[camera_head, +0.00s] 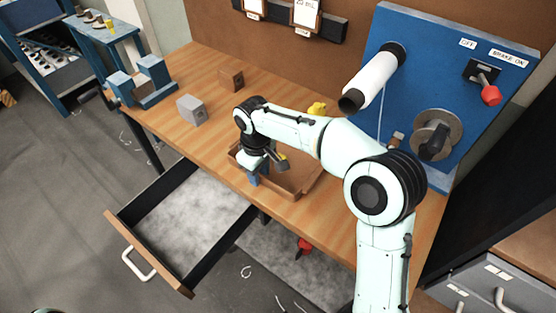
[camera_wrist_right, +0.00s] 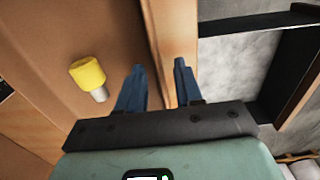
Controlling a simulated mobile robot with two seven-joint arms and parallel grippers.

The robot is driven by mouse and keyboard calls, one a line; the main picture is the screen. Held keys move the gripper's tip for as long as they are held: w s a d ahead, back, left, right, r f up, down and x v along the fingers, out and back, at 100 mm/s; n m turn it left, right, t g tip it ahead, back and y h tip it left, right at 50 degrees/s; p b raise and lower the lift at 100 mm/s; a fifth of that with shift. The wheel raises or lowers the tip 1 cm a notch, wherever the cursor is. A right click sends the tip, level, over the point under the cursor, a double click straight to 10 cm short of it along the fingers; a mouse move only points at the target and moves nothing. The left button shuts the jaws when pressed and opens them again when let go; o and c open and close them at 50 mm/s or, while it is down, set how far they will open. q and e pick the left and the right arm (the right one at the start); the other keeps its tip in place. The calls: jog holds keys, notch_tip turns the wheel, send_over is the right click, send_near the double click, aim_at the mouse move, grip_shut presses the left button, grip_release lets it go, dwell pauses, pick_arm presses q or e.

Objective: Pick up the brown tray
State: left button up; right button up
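The brown tray (camera_head: 300,189) lies on the wooden workbench near its front edge, partly hidden behind my right arm. My right gripper (camera_head: 256,178) points down at the tray's left front side. In the right wrist view, its two blue fingers (camera_wrist_right: 160,78) are apart. The tray's brown wall (camera_wrist_right: 156,38) runs between them, with one finger on the tray's inner side and the other on the outer side. I cannot tell whether either finger touches the wall. A yellow-capped piece (camera_wrist_right: 89,74) with a grey end lies inside the tray. My left gripper is not in view.
An open drawer (camera_head: 122,225) sticks out below the bench's front. A grey block (camera_head: 191,109), a brown block (camera_head: 231,79) and a blue fixture (camera_head: 142,82) stand on the left bench. A blue panel (camera_head: 420,78) with a white roller and crank stands behind right.

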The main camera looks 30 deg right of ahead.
jog(key=shift+f, duration=0.6)
grip_shut()
jog(key=shift+r, duration=0.1)
